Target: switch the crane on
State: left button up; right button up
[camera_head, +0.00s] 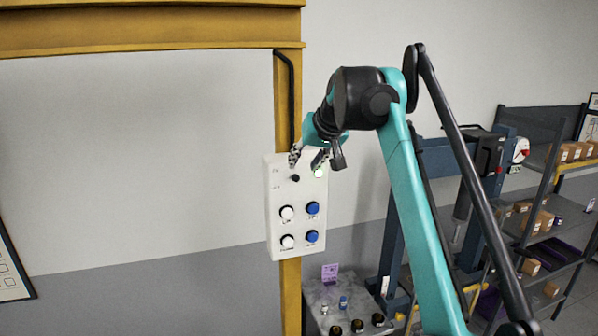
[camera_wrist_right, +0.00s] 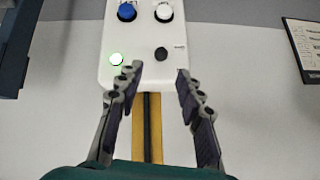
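The white control box (camera_head: 299,195) is fixed to the yellow crane post (camera_head: 290,290). It carries a small black switch knob (camera_head: 295,178), a bright green-rimmed lamp (camera_head: 319,172) that looks lit, and white and blue push buttons. My right gripper (camera_head: 308,157) is at the top of the box, its fingers spread. In the right wrist view, the black knob (camera_wrist_right: 161,54) is just beyond the gap between the open, empty fingertips (camera_wrist_right: 157,73), apart from both. The green lamp (camera_wrist_right: 116,59) is near the left fingertip there. My left gripper is out of view.
The yellow crane beam (camera_head: 150,30) spans the top left. A small table (camera_head: 318,292) with several small parts stands below the box. Shelves (camera_head: 545,235) with cardboard boxes stand at the right.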

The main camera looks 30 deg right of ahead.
jog(key=shift+v, duration=2)
